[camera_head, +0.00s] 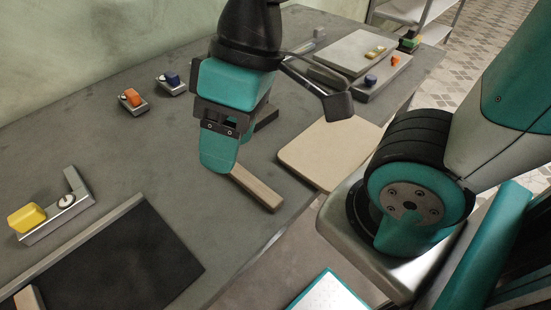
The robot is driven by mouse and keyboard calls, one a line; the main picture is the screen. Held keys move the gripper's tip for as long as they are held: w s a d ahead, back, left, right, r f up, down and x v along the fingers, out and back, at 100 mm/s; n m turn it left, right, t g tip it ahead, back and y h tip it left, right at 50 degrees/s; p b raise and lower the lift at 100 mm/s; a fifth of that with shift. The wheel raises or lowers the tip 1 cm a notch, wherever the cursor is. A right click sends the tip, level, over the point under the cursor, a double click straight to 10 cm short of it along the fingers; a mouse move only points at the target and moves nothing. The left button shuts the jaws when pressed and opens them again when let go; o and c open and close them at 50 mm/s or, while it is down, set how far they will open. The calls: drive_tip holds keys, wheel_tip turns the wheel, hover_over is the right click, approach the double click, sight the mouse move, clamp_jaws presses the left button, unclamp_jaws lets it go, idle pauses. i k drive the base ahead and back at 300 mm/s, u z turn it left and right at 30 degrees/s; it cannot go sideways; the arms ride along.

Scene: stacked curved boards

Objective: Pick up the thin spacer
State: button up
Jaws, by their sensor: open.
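A thin wooden strip (257,188), which looks like the thin spacer, lies on the grey table at its front edge. My gripper (218,165) points down at the strip's left end and hides that end. The near teal finger covers the other one, and I see nothing held in the jaws, which are open. I cannot tell whether the finger touches the strip. Another small wooden piece (28,298) lies at the lower left, cut off by the frame.
A beige board (330,150) lies right of the strip. A dark mat (110,262) covers the lower left. Fixtures with yellow (26,219), orange (132,97) and blue (172,78) parts stand left and behind. The table middle (130,150) is clear.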

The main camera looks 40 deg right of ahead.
sight(271, 200)
drive_tip(key=u, duration=2.7)
drive_tip(key=k, duration=0.85)
drive_tip(key=z, duration=1.9)
